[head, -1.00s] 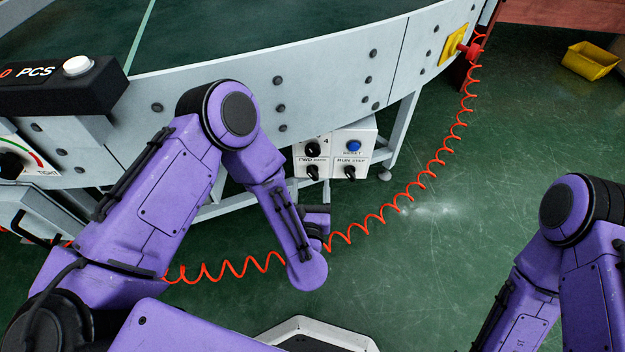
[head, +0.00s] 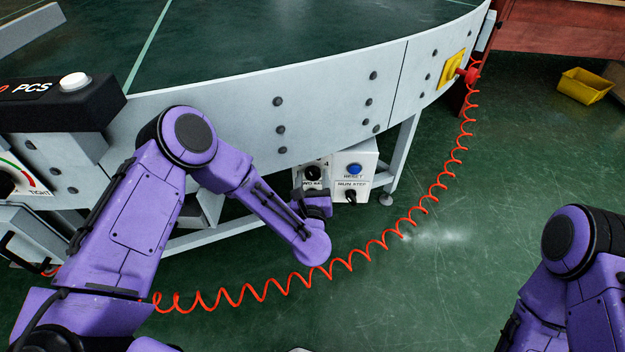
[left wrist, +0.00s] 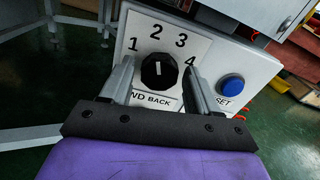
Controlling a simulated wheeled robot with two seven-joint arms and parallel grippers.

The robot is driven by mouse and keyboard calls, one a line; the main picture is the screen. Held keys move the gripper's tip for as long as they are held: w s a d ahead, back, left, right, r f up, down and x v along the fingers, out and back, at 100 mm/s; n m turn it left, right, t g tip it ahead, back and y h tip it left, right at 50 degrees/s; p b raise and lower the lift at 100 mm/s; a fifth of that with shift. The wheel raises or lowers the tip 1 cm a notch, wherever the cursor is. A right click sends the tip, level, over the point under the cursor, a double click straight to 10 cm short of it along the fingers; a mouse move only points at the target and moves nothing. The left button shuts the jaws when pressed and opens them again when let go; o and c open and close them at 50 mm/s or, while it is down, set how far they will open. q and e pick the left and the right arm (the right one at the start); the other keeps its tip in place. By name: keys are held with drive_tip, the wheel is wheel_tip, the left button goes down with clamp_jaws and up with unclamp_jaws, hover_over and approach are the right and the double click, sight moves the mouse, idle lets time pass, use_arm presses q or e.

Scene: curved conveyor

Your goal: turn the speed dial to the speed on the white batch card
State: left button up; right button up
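The black speed dial (left wrist: 159,72) sits on a white panel printed 1, 2, 3 and 4. Its pale mark points up, roughly toward the 2. My left gripper (left wrist: 159,88) is open, with one grey finger on each side of the dial. I cannot tell whether the fingers touch it. In the head view the dial (head: 313,174) shows on the control box (head: 368,157), partly covered by my left wrist. My right arm is at the lower right of the head view, its gripper out of the frame. I see no white batch card.
A blue RESET button (left wrist: 231,88) is right of the dial. A RUN/STEP switch (head: 350,196) sits below it. A red coiled cable (head: 385,243) hangs near my left forearm. The conveyor side (head: 235,125) is above the box. A yellow bin (head: 584,87) stands far right.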

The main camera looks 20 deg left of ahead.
use_arm(q)
drive_tip(key=c, duration=0.8)
drive_tip(key=shift+o, duration=0.3)
drive_tip(key=shift+m, duration=0.3)
drive_tip(key=m+p, duration=0.1)
drive_tip(key=m, duration=0.3)
drive_tip(key=shift+d+p, duration=0.1)
drive_tip(key=shift+p, duration=0.2)
drive_tip(key=m+p, duration=0.1)
drive_tip(key=m, duration=0.4)
drive_tip(key=shift+d, duration=0.1)
drive_tip(key=m+p, duration=0.1)
drive_tip(key=m, duration=0.3)
drive_tip(key=shift+p, duration=0.35)
drive_tip(key=shift+f+m+p, duration=0.2)
drive_tip(key=shift+m+p, duration=0.3)
drive_tip(key=shift+m, duration=1.6)
